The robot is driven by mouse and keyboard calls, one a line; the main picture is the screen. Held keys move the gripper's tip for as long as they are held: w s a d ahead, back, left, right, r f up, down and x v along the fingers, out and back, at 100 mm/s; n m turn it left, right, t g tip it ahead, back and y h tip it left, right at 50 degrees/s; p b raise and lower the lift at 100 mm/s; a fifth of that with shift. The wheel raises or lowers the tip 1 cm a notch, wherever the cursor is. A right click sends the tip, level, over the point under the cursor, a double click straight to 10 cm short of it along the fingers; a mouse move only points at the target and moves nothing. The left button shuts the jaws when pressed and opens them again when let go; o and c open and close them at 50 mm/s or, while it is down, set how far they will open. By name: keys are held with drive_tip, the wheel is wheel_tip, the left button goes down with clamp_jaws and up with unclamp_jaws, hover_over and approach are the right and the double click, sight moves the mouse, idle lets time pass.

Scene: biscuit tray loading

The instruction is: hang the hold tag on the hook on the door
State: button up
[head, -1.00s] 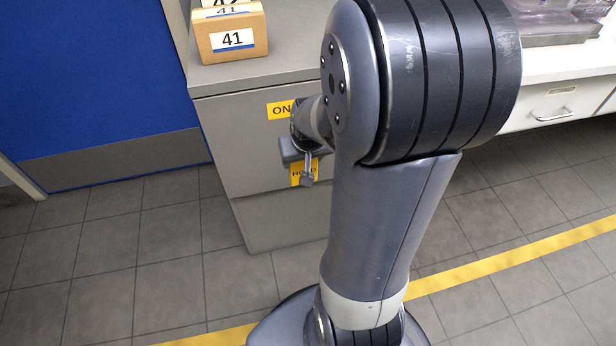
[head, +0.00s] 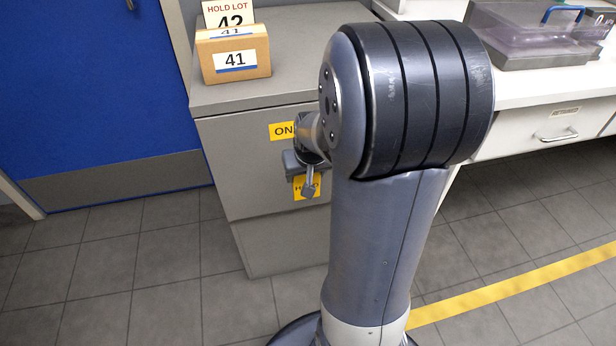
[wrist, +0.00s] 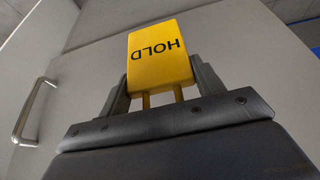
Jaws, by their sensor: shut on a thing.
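The yellow hold tag (wrist: 160,55) is between the two dark fingers of my gripper (wrist: 160,82) in the wrist view, its HOLD lettering upside down there. My gripper is shut on it, and two thin yellow strips run from the tag down toward the gripper's body. In the head view the tag (head: 308,187) shows below my gripper (head: 309,180), partly covered by it, in front of the grey cabinet (head: 262,190). A grey panel with a metal handle (wrist: 33,110) stands behind the tag in the wrist view. I cannot make out a hook in either view.
A yellow label (head: 282,131) reading ON, partly hidden by my arm, is on the cabinet front. A box marked 41 (head: 235,58) and a HOLD LOT 42 card (head: 228,12) stand on top. A blue door (head: 90,90) is at left, a white drawer counter (head: 545,95) at right.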

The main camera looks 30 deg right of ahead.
drive_tip(key=shift+w+d+f+b, duration=0.1)
drive_tip(key=shift+w+d+f, duration=0.15)
drive_tip(key=shift+w, duration=0.55)
drive_tip(key=shift+w+d+f+b, duration=0.15)
drive_tip(key=shift+w+d+f, duration=0.1)
drive_tip(key=shift+w, duration=0.55)
drive_tip(key=shift+w+d+f+b, duration=0.1)
drive_tip(key=shift+w+d+f, duration=0.15)
drive_tip(key=shift+w, duration=0.55)
drive_tip(key=o, duration=1)
drive_tip(key=shift+o, duration=0.2)
drive_tip(key=shift+a+r, duration=0.1)
drive_tip(key=p+v, duration=0.2)
drive_tip(key=v, duration=0.8)
drive_tip(key=shift+s+r+p, duration=0.2)
drive_tip(key=shift+r+p, duration=0.05)
drive_tip(key=shift+p, duration=0.1)
